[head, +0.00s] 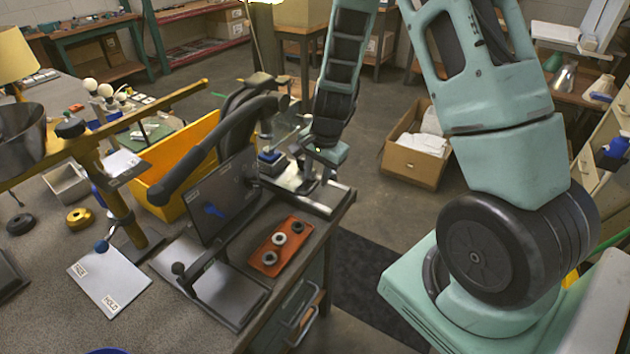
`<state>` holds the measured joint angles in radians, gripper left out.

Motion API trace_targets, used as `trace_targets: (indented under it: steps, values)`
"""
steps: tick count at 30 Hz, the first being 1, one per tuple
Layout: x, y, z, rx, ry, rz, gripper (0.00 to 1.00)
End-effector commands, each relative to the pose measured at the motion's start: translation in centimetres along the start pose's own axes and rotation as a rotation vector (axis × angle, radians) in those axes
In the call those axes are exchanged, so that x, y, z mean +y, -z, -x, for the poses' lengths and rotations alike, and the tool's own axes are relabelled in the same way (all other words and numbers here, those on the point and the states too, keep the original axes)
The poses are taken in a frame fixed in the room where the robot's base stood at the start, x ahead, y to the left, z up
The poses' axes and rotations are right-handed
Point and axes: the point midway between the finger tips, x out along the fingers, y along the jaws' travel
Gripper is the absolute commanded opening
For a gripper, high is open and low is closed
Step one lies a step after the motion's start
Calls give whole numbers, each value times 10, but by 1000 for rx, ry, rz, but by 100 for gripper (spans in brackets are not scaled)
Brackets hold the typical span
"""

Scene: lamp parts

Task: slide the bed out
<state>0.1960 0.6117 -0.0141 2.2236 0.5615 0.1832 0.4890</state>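My gripper (318,180) is at the right end of the workbench, pointing down at a low silver metal slide or plate (335,197) that lies along the bench edge. This plate looks like the bed, but I cannot be sure. A small dark block with a blue top (271,158) stands at its left end. The gripper's fingers are small and dark here, close to or touching a part on the plate. I cannot tell whether they are open or shut, or whether they hold anything.
Left of the plate stands a dark upright panel with a long black lever (215,150). An orange tray (265,262) with several rings lies in front. A yellow bin (165,165) is behind. A cardboard box (409,172) is on the floor to the right.

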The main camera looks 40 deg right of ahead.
Motion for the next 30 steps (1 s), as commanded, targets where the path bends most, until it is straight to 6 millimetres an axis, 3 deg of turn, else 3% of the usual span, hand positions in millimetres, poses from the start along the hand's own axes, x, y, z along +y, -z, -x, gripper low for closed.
trace_targets:
  steps: [6, 17, 21, 30]
  values:
    - [0, 0, -24, -1, 0, -1, 33]
    - [0, 0, -29, 0, 1, 0, 33]
    - [0, 0, -29, 0, 1, 0, 0]
    - [2, 5, -29, 1, 1, -1, 0]
